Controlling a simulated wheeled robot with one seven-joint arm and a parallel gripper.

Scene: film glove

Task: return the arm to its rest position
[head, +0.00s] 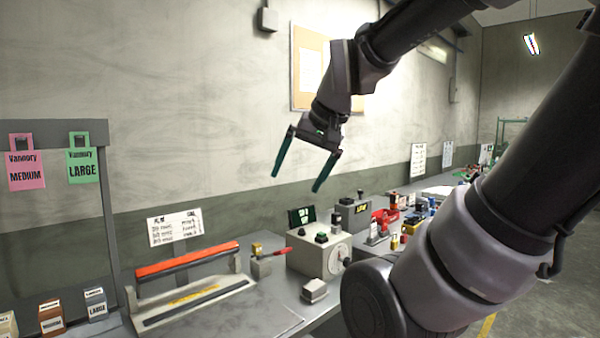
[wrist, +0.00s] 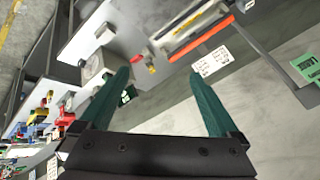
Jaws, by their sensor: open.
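My gripper (head: 301,180) hangs in the air above the workbench, in front of the wall. Its two green fingers are wide apart with nothing between them. In the wrist view my gripper (wrist: 160,88) also shows open and empty. My dark and grey arm comes in from the right of the head view and reaches up and over to the gripper.
The bench below holds a sealer with an orange bar (head: 188,261), a grey control box (head: 320,256) and several small coloured items at the right. A rack at the left carries a pink tag (head: 26,168) and a green tag (head: 83,165). Air around the gripper is clear.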

